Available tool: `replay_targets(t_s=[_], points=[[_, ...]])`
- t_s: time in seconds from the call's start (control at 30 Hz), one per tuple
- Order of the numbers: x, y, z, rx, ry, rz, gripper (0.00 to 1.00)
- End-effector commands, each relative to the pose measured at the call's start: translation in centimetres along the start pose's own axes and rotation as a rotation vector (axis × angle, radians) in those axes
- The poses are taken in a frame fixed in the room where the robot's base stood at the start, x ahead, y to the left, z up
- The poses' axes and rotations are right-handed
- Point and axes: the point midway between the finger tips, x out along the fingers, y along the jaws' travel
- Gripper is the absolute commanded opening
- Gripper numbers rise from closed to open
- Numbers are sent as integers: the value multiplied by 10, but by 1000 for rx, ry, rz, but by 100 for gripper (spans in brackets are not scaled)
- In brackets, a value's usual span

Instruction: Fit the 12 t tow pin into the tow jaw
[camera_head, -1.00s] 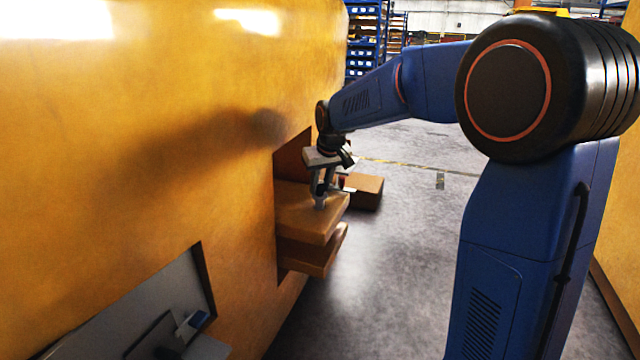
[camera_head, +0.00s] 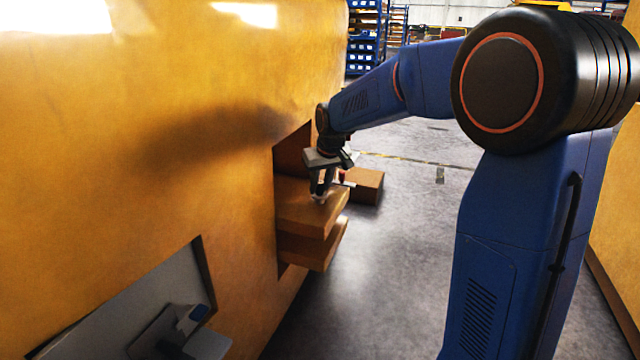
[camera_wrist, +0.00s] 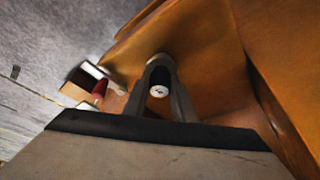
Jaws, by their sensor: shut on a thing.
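The tow jaw (camera_head: 300,207) is an orange fork of two thick plates, one above the other, jutting from a recess in the big yellow casting. My gripper (camera_head: 319,197) points down with its fingertips at the top face of the upper plate. It is shut on the tow pin, whose pale round end (camera_wrist: 158,91) shows between the fingers in the wrist view, with a small dark mark too small to read. The rest of the pin is hidden by the fingers and the plate. I cannot tell how deep it sits in the jaw's hole.
A brown box (camera_head: 366,187) stands on the floor behind the jaw. A red-handled thing (camera_wrist: 99,91) lies past the jaw's edge. A grey recess (camera_head: 130,305) with a bracket (camera_head: 180,330) opens at lower left. Floor (camera_head: 400,250) to the right is clear.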

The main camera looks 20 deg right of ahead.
Motion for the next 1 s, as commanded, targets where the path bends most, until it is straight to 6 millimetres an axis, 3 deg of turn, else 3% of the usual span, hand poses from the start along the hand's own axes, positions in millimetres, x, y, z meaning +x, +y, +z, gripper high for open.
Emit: replay_targets(t_s=[0.77, 0.8, 0.87, 1.0], points=[[13, 0, 5, 0, 3, 0, 0], [13, 0, 5, 0, 4, 0, 29], [13, 0, 5, 0, 3, 0, 43], [14, 0, 5, 0, 2, 0, 46]])
